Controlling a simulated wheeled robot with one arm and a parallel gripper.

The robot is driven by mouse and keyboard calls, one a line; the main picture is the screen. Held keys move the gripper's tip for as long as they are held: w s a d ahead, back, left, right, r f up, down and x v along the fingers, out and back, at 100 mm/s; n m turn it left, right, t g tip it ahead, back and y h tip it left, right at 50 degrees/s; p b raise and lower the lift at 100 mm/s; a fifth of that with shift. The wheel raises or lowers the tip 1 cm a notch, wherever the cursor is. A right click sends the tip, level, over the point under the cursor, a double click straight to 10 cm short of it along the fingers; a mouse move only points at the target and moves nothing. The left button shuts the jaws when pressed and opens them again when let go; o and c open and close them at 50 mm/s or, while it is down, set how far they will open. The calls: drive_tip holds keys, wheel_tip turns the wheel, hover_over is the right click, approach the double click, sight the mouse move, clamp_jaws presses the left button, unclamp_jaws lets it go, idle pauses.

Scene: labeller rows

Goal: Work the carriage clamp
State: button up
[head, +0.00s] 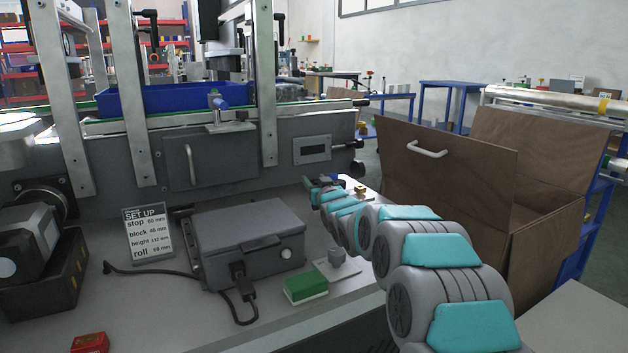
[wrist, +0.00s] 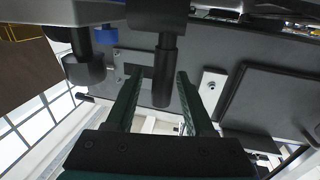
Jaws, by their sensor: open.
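My gripper (wrist: 160,72) is open in the wrist view, with its two dark green fingers apart. A black cylindrical handle (wrist: 164,75), perhaps the carriage clamp's, shows between the fingers, with a gap visible on each side. Its depth relative to the fingertips is hard to tell. In the head view my gripper (head: 322,186) is small, in front of the grey machine body (head: 240,150) and below its slotted plate (head: 312,150). The handle is not clear there, and no label names the clamp.
A grey box (head: 247,240), a set-up card (head: 149,233) and a green block (head: 306,287) stand on the bench. A brown crate (head: 450,190) stands at right.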

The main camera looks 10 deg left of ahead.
drive_tip(key=shift+w+a, duration=0.2)
drive_tip(key=shift+w, duration=0.1)
drive_tip(key=shift+c, duration=0.3)
clamp_jaws()
idle(1.0)
